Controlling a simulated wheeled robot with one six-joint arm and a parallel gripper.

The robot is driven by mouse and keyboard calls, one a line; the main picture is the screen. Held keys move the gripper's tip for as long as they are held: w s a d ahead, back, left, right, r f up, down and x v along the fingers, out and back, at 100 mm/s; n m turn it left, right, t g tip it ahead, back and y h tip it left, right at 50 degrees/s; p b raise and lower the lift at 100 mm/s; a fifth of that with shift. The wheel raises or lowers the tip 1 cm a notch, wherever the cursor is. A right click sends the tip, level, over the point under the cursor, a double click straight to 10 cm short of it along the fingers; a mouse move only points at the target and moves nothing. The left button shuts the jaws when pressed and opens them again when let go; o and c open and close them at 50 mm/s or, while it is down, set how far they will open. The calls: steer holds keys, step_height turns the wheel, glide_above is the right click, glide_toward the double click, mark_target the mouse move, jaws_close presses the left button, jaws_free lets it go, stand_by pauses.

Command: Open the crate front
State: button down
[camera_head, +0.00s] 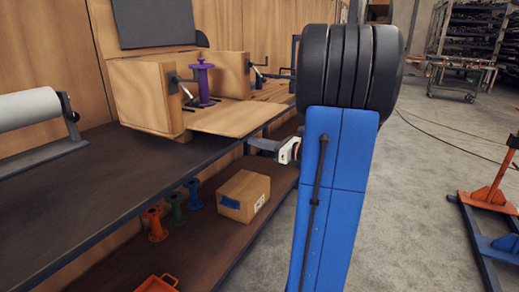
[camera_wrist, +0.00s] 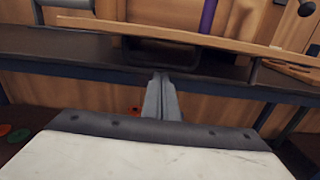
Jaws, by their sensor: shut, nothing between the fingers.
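The wooden crate (camera_head: 150,95) stands on the dark workbench. Its front panel (camera_head: 240,118) is folded down and lies about flat, reaching out over the bench's front edge. The panel's edge also crosses the wrist view (camera_wrist: 215,42). A purple flanged pipe (camera_head: 203,85) stands upright inside the crate; part of it shows in the wrist view (camera_wrist: 207,16). My gripper (camera_head: 252,143) is in front of the bench edge, below the panel. In the wrist view its fingers (camera_wrist: 160,78) are together and empty, close to a dark, handle-like part (camera_wrist: 163,53) under the panel. Contact cannot be told.
The workbench (camera_head: 80,175) has a lower shelf with a cardboard box (camera_head: 244,196), small coloured flanged pipes (camera_head: 177,208) and an orange tray (camera_head: 157,284). A white roll (camera_head: 28,108) lies on the bench at left. Open floor (camera_head: 420,190) is on the right, before an orange and blue stand (camera_head: 492,205).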

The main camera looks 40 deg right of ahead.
mark_target(243, 122)
steer(key=shift+r, duration=0.15)
steer(key=r, duration=0.3)
steer(key=shift+s+d+r, duration=0.1)
steer(key=shift+s+r, duration=0.15)
steer(key=shift+r, duration=0.05)
stand_by(0.3)
